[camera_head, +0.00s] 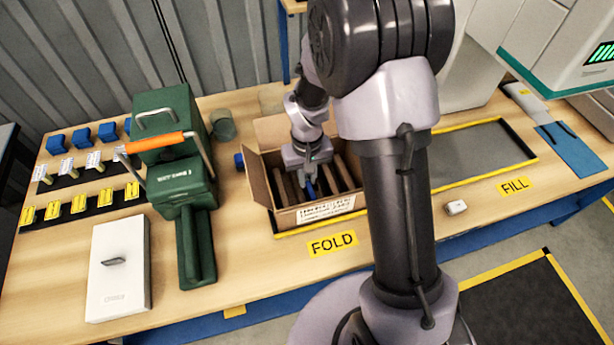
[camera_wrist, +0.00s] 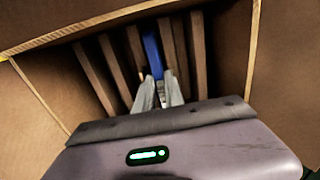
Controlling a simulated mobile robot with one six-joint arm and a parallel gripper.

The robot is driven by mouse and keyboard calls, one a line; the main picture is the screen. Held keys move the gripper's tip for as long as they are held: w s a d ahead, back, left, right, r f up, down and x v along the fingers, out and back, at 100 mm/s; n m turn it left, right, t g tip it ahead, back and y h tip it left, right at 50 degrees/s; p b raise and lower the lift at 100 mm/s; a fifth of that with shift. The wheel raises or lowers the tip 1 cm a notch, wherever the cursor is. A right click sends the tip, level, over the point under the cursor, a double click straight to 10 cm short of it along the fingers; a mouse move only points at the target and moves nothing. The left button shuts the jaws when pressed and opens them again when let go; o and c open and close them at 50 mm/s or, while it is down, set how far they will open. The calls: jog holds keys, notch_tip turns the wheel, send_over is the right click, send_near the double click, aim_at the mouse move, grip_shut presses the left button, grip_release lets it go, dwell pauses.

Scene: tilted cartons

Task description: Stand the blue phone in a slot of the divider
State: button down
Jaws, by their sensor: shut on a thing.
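The blue phone (camera_wrist: 152,56) is seen edge-on in the wrist view, standing upright between brown slats of the divider (camera_wrist: 196,60). My gripper (camera_wrist: 160,92) is shut on its near end. In the head view my gripper (camera_head: 309,182) reaches down into an open carton (camera_head: 314,215), and a bit of the blue phone (camera_head: 310,190) shows below it. The divider (camera_head: 342,172) stands inside that carton. The phone's lower edge is hidden, so I cannot tell whether it touches the bottom.
The carton's flaps (camera_head: 260,180) stand open around the divider. A green machine (camera_head: 178,150) with an orange handle is left of the carton, and a white box (camera_head: 119,268) lies at the front left. A grey mat (camera_head: 480,155) with a yellow border lies to the right.

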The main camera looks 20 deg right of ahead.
jog(key=c, duration=1.3)
grip_release()
jog(key=shift+c, duration=0.2)
jog(key=shift+r, duration=0.1)
notch_tip(320, 180, up, 17)
jog(key=p, duration=0.6)
jog(key=shift+r, duration=0.15)
notch_tip(320, 180, up, 7)
jog(key=p, duration=0.6)
